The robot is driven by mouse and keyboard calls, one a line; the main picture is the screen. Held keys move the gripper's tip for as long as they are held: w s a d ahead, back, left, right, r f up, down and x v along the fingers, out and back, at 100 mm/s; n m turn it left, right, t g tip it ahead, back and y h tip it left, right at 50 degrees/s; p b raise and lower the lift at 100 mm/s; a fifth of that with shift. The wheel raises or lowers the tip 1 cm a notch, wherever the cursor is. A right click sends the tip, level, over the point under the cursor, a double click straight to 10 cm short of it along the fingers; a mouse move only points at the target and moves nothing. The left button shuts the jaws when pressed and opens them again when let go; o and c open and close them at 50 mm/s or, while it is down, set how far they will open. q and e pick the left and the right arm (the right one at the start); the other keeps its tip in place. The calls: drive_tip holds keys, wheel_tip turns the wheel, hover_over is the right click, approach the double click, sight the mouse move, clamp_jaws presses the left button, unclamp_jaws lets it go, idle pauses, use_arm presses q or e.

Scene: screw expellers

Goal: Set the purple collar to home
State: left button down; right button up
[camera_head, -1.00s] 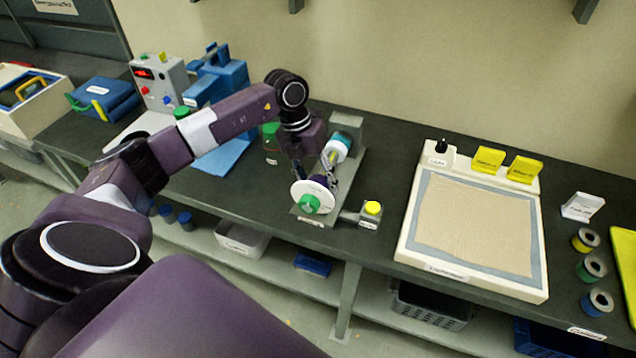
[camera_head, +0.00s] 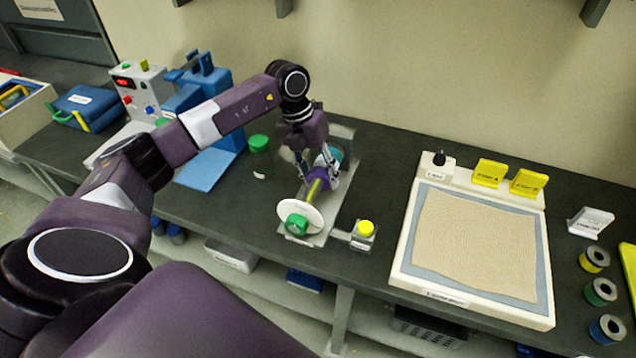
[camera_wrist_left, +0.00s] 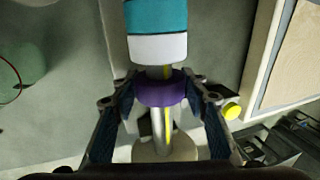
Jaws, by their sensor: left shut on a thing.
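The purple collar (camera_head: 322,179) sits around a shaft with a yellow stripe (camera_head: 314,190). My left gripper (camera_head: 318,182) is shut on the collar, one finger on each side. In the left wrist view the collar (camera_wrist_left: 162,89) lies close to the white end of a teal cylinder (camera_wrist_left: 157,32), with a short piece of shaft showing between them. A longer striped stretch of shaft lies between the collar and the white disc (camera_head: 310,217) with its green knob (camera_head: 296,225). My right gripper is not in view.
A yellow button (camera_head: 365,228) on a grey box stands right of the disc. A green-lidded jar (camera_head: 259,158) stands left of the shaft. A blue press (camera_head: 208,130) is farther left, and a cream tray (camera_head: 403,235) is at right.

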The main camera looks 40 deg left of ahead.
use_arm(q)
drive_tip(key=shift+f, duration=0.25)
drive_tip(key=shift+s+d+r, duration=0.1)
drive_tip(key=shift+s+r, duration=0.05)
drive_tip(key=shift+s, duration=0.25)
drive_tip(key=c, duration=1.6)
unclamp_jaws()
drive_tip(key=shift+s+r, duration=0.2)
drive_tip(key=shift+s, duration=0.1)
drive_tip(key=o, duration=0.5)
drive_tip(key=shift+c, duration=0.2)
drive_tip(key=shift+w+f, duration=0.1)
drive_tip(key=shift+r, duration=0.2)
drive_tip(key=v, duration=1.1)
drive_tip(key=shift+r, duration=0.25)
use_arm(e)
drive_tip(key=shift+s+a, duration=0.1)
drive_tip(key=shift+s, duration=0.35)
use_arm(q)
drive_tip(key=shift+w, duration=0.1)
